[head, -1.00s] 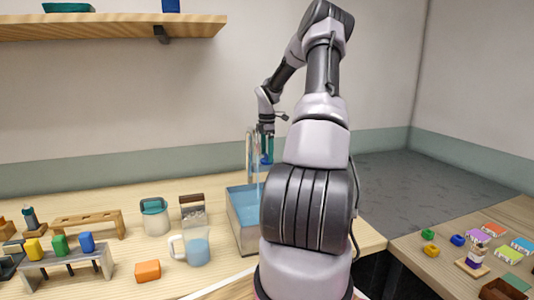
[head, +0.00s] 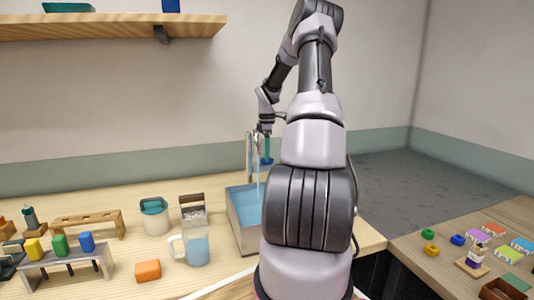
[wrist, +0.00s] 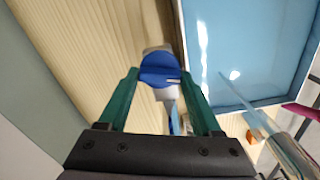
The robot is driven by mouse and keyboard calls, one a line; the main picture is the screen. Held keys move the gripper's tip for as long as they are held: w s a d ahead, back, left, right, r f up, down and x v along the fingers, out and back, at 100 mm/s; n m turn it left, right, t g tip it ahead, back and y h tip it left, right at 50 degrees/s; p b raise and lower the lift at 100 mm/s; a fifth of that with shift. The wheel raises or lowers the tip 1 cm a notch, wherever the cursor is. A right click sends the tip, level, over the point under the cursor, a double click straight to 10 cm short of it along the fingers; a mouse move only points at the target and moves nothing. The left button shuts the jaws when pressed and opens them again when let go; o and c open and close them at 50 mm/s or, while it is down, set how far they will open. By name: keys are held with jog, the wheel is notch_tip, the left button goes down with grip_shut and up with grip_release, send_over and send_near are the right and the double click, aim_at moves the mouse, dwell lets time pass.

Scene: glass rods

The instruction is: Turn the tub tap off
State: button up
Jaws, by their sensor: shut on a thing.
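The tub (head: 237,225) holds blue water on the wooden counter and fills the upper right of the wrist view (wrist: 184,60). The tap's upright pipe (head: 249,160) stands behind the tub, and a thin water stream (head: 258,180) runs down into it. The stream also shows in the wrist view (wrist: 237,97), beside the metal spout (wrist: 294,150). The round blue tap knob (wrist: 158,70) sits between the green fingers of my gripper (wrist: 160,78), which is shut on it. In the head view, the knob (head: 266,161) is just under my gripper (head: 266,152).
A mug (head: 197,248), a canister (head: 155,220), an orange block (head: 148,270) and a rack with coloured blocks (head: 65,262) stand left of the tub. A shelf (head: 110,27) hangs above. The right-hand table (head: 420,268) holds small items.

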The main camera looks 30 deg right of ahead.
jog(key=m, duration=0.3)
jog(key=shift+m, duration=0.4)
jog(key=m, duration=0.3)
jog(key=shift+m, duration=0.3)
jog(key=m, duration=0.3)
jog(key=shift+m, duration=2.2)
jog(key=o, duration=1.4)
notch_tip(320, 180, up, 11)
jog(key=shift+f, duration=0.1)
